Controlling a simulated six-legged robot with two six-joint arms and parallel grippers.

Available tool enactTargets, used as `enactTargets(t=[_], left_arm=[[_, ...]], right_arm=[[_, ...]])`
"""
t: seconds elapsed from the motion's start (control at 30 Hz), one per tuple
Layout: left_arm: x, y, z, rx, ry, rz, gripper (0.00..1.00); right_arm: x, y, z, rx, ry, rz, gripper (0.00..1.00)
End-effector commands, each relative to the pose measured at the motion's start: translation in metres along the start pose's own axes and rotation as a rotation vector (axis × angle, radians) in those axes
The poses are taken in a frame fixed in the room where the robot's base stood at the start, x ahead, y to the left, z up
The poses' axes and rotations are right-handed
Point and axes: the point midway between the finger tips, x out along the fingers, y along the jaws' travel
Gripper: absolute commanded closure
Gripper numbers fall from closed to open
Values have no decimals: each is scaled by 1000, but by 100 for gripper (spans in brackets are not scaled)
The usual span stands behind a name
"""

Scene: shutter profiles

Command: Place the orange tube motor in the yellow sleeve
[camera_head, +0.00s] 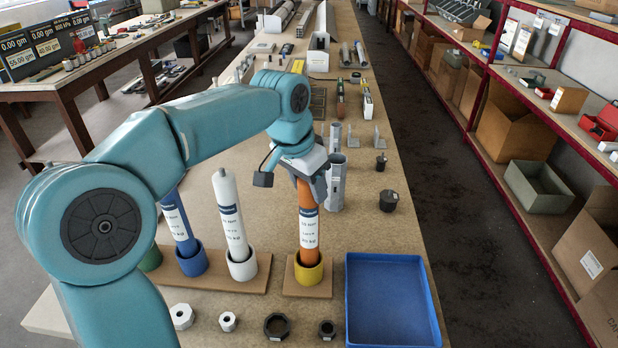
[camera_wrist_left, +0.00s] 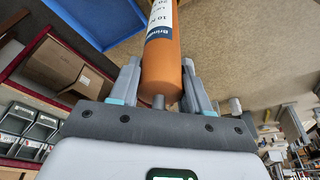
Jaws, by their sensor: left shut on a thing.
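The orange tube motor (camera_head: 307,222), with a white label, stands about upright at the front of the bench. Its lower end is inside the mouth of the yellow sleeve (camera_head: 308,274), which sits on a small wooden board. How deep it sits is hidden. My left gripper (camera_head: 309,180) is shut on the upper end of the orange tube motor. In the left wrist view, the orange tube (camera_wrist_left: 161,68) runs between the two fingers of the gripper (camera_wrist_left: 160,88). The sleeve does not show there. My right gripper is not in view.
A white tube (camera_head: 231,215) stands in a white sleeve and a blue tube (camera_head: 177,222) in a blue sleeve, left of the orange one. A blue tray (camera_head: 390,258) lies to the right. Nuts and dark rings (camera_head: 277,326) lie in front. Grey profiles (camera_head: 337,182) stand close behind.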

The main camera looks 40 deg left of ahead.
Motion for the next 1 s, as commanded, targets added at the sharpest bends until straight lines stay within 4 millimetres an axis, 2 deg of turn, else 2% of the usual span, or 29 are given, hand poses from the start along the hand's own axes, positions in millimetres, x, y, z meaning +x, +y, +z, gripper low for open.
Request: enactTargets(t=[0.23, 0.27, 0.3, 0.33, 0.6, 0.73, 0.87, 1.0], left_arm=[[2, 0, 0, -1, 6, -1, 100], [3, 0, 1, 0, 0, 0, 47], [2, 0, 1, 0, 0, 0, 34], [2, 0, 1, 0, -1, 0, 28], [2, 0, 1, 0, -1, 0, 28], [-8, 0, -1, 0, 1, 0, 28], [-35, 0, -1, 0, 5, 0, 28], [-70, 0, -1, 0, 5, -1, 28]], right_arm=[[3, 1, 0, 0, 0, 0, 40], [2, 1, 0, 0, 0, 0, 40], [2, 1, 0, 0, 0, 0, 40], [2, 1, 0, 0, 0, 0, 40], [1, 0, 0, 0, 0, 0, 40], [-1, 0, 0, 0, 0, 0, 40], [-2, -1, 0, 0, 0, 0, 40], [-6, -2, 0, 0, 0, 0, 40]])
